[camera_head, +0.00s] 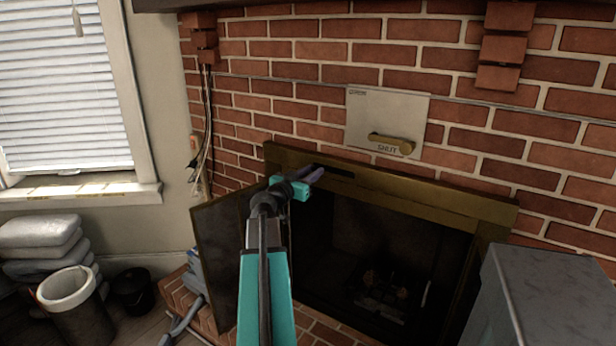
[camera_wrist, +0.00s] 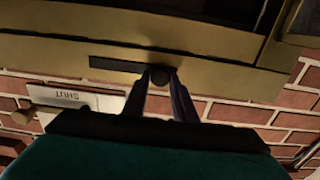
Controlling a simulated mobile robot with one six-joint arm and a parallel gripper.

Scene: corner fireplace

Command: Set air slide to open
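A dark slot (camera_head: 337,172) with a round black knob runs along the brass lintel of the fireplace; I take it for the air slide. In the wrist view, which is upside down, the slot (camera_wrist: 115,69) lies left of the knob (camera_wrist: 160,75), so the knob is at the slot's right end there. My gripper (camera_head: 318,173) is at the slot's left end in the head view. In the wrist view its two fingers (camera_wrist: 161,80) stand apart with the knob between their tips. Whether they press on it is unclear. My gripper hides the knob in the head view.
A pale wall plate (camera_head: 385,112) above carries a brass handle (camera_head: 391,143) marked SHUT. An open dark door (camera_head: 228,262) stands left of the firebox. A grey box (camera_head: 550,290) stands at front right. A bucket (camera_head: 68,292) and stacked bags (camera_head: 42,240) are at left.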

